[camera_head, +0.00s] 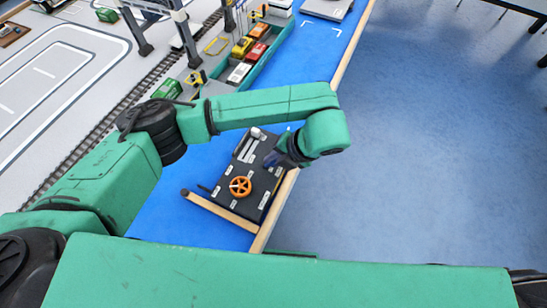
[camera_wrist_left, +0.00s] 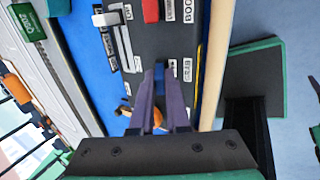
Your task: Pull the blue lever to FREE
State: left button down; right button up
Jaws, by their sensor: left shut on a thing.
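The dark control panel (camera_head: 262,188) lies on the blue strip near the wooden edge, with white labels and an orange handwheel (camera_head: 240,186). My left gripper (camera_head: 287,156) reaches over the panel's right side; my arm hides part of it. In the left wrist view, the fingers (camera_wrist_left: 163,82) of my left gripper are shut on the blue lever (camera_wrist_left: 160,72), which shows between their tips. White labels flank it, too small to read surely. The blue lever cannot be made out in the head view. My right gripper is not in view.
A white-handled lever (camera_wrist_left: 106,19) and a red lever (camera_wrist_left: 150,10) stand on the same panel. A wooden rail (camera_head: 222,212) runs along its near end. A teal tray (camera_head: 262,70) with toy vehicles lies farther back. Open blue floor (camera_head: 430,150) is at the right.

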pick_arm(q)
jog(key=shift+r, duration=0.1)
jog(key=c, duration=0.9)
grip_release()
jog(key=v, duration=1.4)
jog(key=shift+d+r+p, duration=0.2)
jog(key=shift+p, duration=0.15)
